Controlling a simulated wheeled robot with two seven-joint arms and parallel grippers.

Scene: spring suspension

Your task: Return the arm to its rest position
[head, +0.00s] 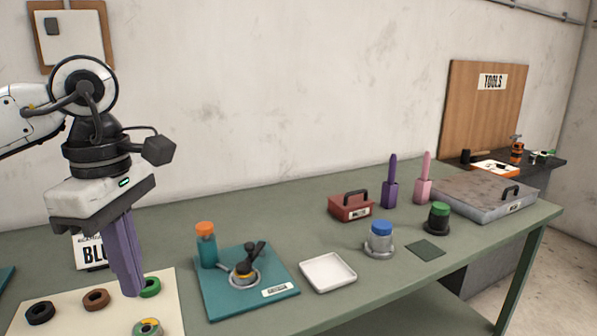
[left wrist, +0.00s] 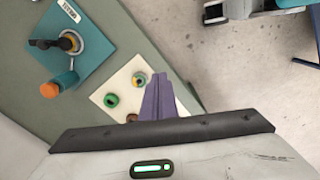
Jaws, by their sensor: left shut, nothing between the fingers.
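My left gripper (head: 129,278) hangs with its purple fingers pointing down, over the cream board at the left of the table in the head view. The fingers are shut together with nothing between them. In the left wrist view the purple fingers (left wrist: 160,92) show above the same cream board (left wrist: 112,93). A green ring (head: 151,288) lies just right of the fingertips in the head view. I cannot tell how high the fingertips are above the board. My right gripper is in neither view.
Rings lie on the cream board (head: 75,320). To its right are a teal fixture (head: 215,305) with an orange-capped bottle (head: 206,250), a white tray (head: 328,272), a blue-topped jar (head: 380,240) and a red box (head: 350,207). A sign (head: 92,250) stands behind my gripper.

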